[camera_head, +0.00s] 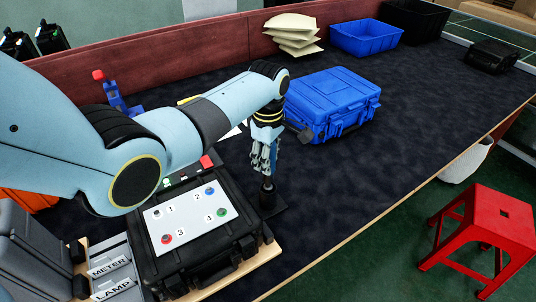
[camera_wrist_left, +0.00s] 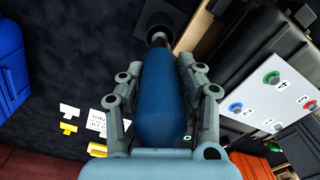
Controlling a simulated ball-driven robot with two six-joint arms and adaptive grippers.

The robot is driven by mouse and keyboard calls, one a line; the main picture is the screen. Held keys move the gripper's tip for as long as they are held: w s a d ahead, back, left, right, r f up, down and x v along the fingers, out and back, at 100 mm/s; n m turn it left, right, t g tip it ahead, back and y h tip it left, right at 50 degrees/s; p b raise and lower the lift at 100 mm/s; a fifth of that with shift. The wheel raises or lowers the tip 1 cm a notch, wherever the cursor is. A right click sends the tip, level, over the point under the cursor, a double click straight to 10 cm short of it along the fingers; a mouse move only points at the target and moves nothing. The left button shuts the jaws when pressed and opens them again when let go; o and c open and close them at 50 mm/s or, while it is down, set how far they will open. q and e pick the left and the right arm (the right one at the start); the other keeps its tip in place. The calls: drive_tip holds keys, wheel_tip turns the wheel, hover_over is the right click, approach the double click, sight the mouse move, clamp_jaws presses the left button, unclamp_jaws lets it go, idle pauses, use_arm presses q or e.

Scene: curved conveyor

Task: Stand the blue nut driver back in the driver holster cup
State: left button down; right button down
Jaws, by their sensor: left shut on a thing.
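My left gripper (camera_head: 265,163) is shut on the blue nut driver (camera_wrist_left: 163,95), its fingers on both sides of the blue handle. The driver hangs shaft down, and a little of its blue shows beside the fingers in the head view. The black driver holster cup (camera_head: 268,196) stands on a dark base directly below the gripper. In the left wrist view the metal shaft meets the dark cup (camera_wrist_left: 152,18); I cannot tell how far the tip is inside it. My right gripper is not in view.
A black case with a white numbered panel (camera_head: 187,218) stands close beside the cup. A closed blue case (camera_head: 332,100) is to the gripper's right. A blue bin (camera_head: 366,38) and stacked pale envelopes (camera_head: 293,32) lie farther back. The dark mat to the right is clear.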

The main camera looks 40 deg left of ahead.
use_arm(q)
drive_tip(key=shift+f+b, duration=1.4)
drive_tip(key=shift+f, duration=0.9)
drive_tip(key=shift+c, duration=0.7)
unclamp_jaws()
drive_tip(key=shift+o, duration=0.7)
wheel_tip(320, 180, up, 12)
drive_tip(key=shift+f, duration=0.1)
